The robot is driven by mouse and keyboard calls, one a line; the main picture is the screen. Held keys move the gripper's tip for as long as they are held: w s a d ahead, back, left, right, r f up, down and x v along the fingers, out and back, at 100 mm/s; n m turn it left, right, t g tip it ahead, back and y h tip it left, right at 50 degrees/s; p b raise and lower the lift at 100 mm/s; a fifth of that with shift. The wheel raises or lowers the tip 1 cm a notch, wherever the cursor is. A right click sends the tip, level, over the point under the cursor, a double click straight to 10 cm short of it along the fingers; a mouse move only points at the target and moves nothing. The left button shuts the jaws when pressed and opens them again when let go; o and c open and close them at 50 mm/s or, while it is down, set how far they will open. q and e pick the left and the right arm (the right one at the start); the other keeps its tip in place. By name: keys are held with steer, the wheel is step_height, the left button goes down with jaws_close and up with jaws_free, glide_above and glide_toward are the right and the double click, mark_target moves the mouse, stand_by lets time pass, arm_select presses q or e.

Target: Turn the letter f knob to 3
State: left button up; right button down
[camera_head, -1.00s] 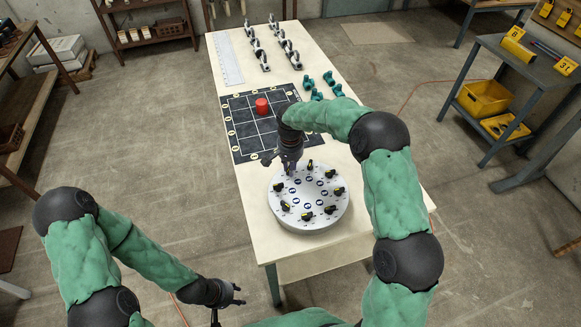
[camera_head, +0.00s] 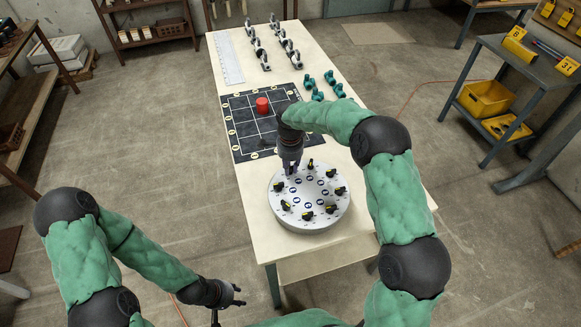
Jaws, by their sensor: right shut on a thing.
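A round white dial plate (camera_head: 312,223) lies on the near part of the table. It carries a ring of black knobs with yellow marks, such as one at its lower left (camera_head: 286,205) and one at its right (camera_head: 340,190). The letters by the knobs are too small to read. My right gripper (camera_head: 291,170) points down at the plate's upper left edge and is shut on a knob there, which its fingers mostly hide. My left gripper (camera_head: 238,295) hangs away from the table at the lower left, empty; its jaw opening is too small to judge.
A black grid mat (camera_head: 240,125) with a red cylinder (camera_head: 262,105) lies behind the plate. Green pipe pieces (camera_head: 318,95), grey fittings (camera_head: 290,55) and a white ruler (camera_head: 229,60) lie farther back on the table (camera_head: 255,225).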

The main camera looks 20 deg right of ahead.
mark_target(290, 168)
steer(key=shift+m, duration=0.5)
steer(key=c, duration=1.1)
jaws_free()
steer(key=shift+c, duration=0.2)
step_height(290, 168, up, 12)
